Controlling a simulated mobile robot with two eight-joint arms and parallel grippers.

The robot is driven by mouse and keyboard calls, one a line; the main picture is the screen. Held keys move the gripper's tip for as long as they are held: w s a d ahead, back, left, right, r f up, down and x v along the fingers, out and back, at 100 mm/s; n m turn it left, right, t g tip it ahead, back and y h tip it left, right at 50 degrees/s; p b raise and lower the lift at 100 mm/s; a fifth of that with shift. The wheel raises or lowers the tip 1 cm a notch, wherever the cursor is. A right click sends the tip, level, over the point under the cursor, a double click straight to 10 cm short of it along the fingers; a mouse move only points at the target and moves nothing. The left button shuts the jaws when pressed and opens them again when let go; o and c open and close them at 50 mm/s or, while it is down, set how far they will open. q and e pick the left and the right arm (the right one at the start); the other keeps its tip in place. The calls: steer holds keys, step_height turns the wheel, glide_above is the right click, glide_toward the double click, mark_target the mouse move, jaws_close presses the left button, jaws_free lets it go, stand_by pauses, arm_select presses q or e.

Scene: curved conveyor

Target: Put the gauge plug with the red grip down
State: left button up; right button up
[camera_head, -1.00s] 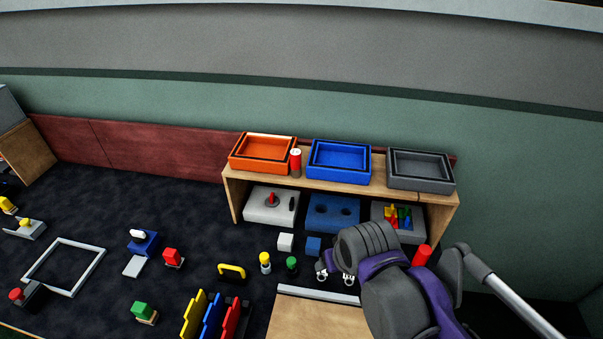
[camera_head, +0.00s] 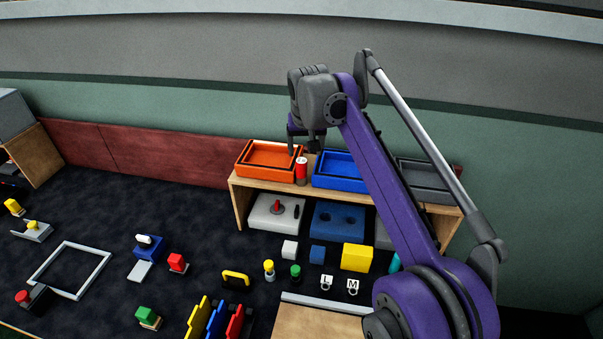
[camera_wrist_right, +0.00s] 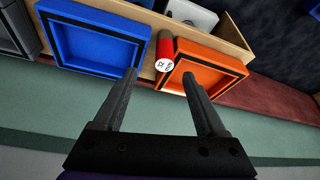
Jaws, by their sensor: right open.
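The gauge plug with the red grip (camera_head: 302,172) stands upright on the wooden shelf top, in the gap between the orange tray (camera_head: 243,168) and the blue tray (camera_head: 320,181). In the right wrist view the plug (camera_wrist_right: 165,47) shows its red side and a white, marked end face. My right gripper (camera_head: 305,149) is above the plug at the shelf. In the wrist view its two fingers (camera_wrist_right: 160,77) are apart with nothing held, and the plug's end lies beyond the tips, between them. My left gripper is not in view.
A grey tray (camera_head: 450,197), partly behind my right arm, is at the shelf's right end. Below are a white block with a red knob (camera_head: 263,215) and a blue block with two holes (camera_head: 338,230). A yellow block (camera_head: 357,257) and several small parts stand in front.

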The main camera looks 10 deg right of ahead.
mark_target(302, 161)
steer(key=x, duration=0.7)
steer(key=shift+w+a+f, duration=0.25)
steer(key=shift+a+f, duration=0.1)
jaws_close()
